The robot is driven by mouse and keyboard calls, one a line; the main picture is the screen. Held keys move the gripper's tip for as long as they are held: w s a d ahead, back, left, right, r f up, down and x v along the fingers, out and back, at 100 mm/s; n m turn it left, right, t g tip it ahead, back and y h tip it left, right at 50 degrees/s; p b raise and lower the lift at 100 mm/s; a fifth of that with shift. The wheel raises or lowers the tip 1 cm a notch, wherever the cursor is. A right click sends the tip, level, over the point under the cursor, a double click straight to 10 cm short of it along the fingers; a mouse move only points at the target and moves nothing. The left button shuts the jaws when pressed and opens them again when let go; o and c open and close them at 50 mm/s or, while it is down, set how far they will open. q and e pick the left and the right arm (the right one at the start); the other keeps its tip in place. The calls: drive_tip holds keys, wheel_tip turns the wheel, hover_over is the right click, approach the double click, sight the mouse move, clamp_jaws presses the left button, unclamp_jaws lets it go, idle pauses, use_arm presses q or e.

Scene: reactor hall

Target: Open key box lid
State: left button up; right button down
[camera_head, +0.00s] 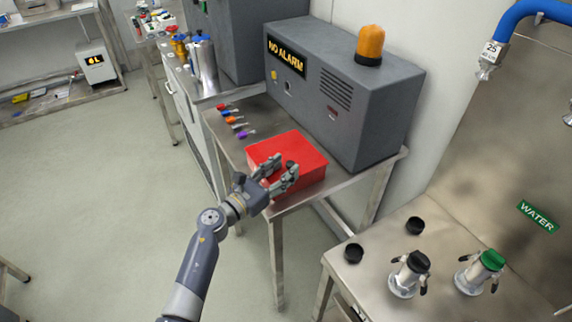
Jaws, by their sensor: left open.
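The red key box (290,148) sits near the front edge of a steel table, in front of the grey alarm unit. Its red top looks flat and closed. My left gripper (279,172) is open at the near side of the box, with its fingers over the box's front part. A small dark spot shows on the box by the fingertips; I cannot tell whether the fingers touch it. Part of the box's front is hidden behind the gripper. My right gripper is not in view.
The grey alarm unit (345,88) with an orange lamp (370,45) stands right behind the box. Several coloured keys (234,120) lie left of the box. A steel bench (440,285) with valves (411,272) is at the lower right.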

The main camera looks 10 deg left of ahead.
use_arm(q)
drive_tip(key=shift+x, duration=0.9)
